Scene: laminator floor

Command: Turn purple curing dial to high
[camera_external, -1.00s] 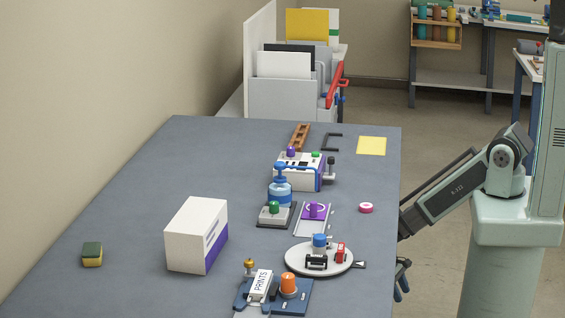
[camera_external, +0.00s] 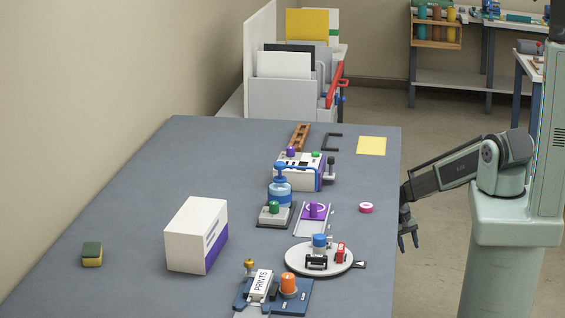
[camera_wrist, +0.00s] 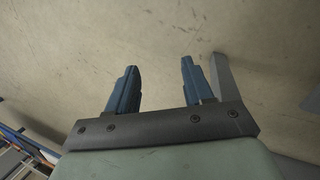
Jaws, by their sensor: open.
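The purple dial (camera_external: 291,151) sits on top of a white machine (camera_external: 296,174) with blue trim, towards the back right of the grey table. A green knob (camera_external: 315,155) is beside the dial. The dial's setting is too small to read. My gripper (camera_external: 408,246) hangs off the table's right edge, fingers pointing down, well apart from the machine. In the wrist view my gripper (camera_wrist: 158,72) has its two blue fingers spread with nothing between them, over bare floor.
A white turntable (camera_external: 335,262) and white box (camera_external: 184,240) stand nearer. The table's right edge (camera_external: 397,215) lies beside my gripper.

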